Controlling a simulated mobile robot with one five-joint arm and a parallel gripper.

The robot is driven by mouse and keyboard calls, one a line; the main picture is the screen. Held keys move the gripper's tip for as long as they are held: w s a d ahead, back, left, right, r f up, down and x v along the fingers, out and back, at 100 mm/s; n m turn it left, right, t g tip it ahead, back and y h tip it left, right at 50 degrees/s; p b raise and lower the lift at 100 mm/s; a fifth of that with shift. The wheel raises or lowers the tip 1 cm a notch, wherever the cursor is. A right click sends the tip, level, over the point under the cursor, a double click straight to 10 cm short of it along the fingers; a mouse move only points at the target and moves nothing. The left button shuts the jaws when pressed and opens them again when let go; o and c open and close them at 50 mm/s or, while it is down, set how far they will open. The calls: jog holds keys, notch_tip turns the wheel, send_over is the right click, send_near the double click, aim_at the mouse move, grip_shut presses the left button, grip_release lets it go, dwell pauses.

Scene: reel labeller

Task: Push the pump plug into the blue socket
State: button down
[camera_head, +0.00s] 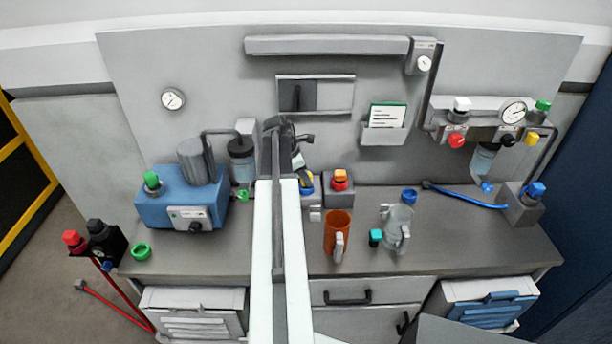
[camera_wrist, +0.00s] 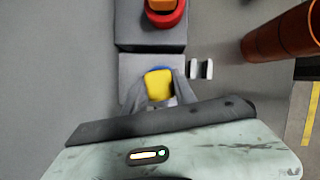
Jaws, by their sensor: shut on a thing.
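A yellow plug (camera_wrist: 158,84) is between the two fingers of my gripper (camera_wrist: 160,92) in the wrist view, and the jaws are shut on it. The blue socket (camera_wrist: 161,68) shows as a thin blue rim just beyond the plug, on a grey block. In the head view the yellow plug (camera_head: 306,191) and blue socket (camera_head: 307,178) show just right of my arm, close together. My gripper (camera_head: 301,166) is partly hidden there. The plug lies over or at the socket; I cannot tell how deep it sits.
An orange plug in a red socket (camera_head: 340,183) is on the neighbouring grey block. An orange mug (camera_head: 336,230) and a clear jug (camera_head: 399,222) stand to the right. A blue pump (camera_head: 182,203) stands at the left.

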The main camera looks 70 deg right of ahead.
jog(key=c, duration=0.9)
grip_release()
jog(key=shift+f, duration=0.15)
jog(key=shift+w+r+p, duration=0.1)
jog(key=shift+r+p, duration=0.25)
jog(key=shift+r, duration=0.05)
jog(key=p+v, duration=0.6)
jog(key=v, duration=0.1)
